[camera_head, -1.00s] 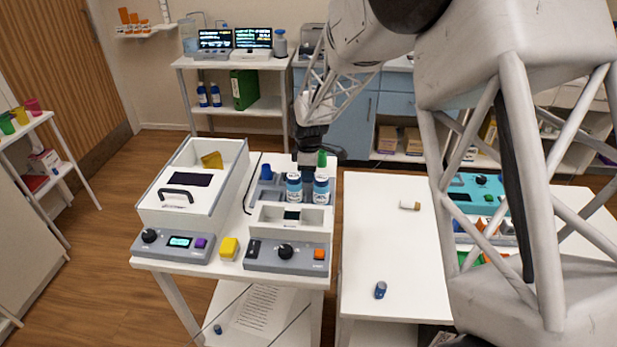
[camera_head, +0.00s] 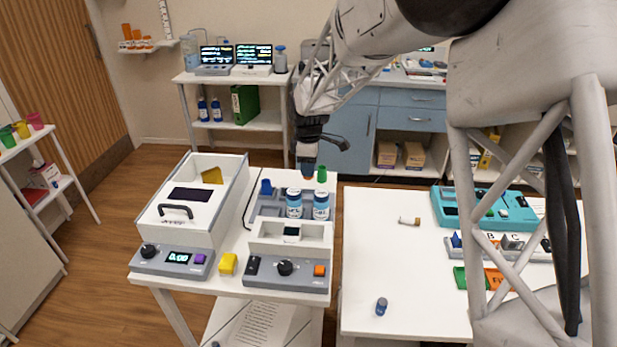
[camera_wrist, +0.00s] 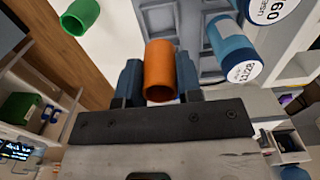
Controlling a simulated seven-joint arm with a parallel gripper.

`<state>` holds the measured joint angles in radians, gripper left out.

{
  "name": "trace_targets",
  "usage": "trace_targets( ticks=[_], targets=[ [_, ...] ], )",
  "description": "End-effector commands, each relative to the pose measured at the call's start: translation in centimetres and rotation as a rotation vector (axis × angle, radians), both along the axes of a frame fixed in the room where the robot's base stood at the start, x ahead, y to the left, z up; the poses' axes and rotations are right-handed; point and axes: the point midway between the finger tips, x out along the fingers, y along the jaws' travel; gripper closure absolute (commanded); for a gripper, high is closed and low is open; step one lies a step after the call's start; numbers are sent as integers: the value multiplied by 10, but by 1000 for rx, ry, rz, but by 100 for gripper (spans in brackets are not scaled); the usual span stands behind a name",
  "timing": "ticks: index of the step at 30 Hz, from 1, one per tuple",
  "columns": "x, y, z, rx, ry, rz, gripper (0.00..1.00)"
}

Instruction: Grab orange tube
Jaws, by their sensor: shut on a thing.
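My gripper (camera_head: 307,168) is above the grey rack (camera_head: 266,208), just behind the two blue-and-white bottles (camera_head: 294,203) (camera_head: 321,205). In the wrist view the orange tube (camera_wrist: 159,70) is between the two blue-grey fingers (camera_wrist: 158,82), which are shut on its sides. In the head view only a small orange part of the tube (camera_head: 308,178) shows under the fingers. The tube appears lifted clear of the rack. A green tube (camera_head: 321,174) stands to the right of the gripper, and a blue tube (camera_head: 266,187) stands to the left.
A white box device (camera_head: 232,190) with a black handle stands left of the rack. The right table (camera_head: 380,250) has open room around a small vial (camera_head: 381,306).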

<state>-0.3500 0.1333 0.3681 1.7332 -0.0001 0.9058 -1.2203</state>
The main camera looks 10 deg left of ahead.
Motion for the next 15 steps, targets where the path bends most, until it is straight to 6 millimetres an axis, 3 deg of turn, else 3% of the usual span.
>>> trace_targets(
  ticks=[6, 15],
  targets=[
    [0, 0, 17, 0, 0, 0, 89],
    [0, 0, 19, 0, 1, 0, 89]
  ],
)
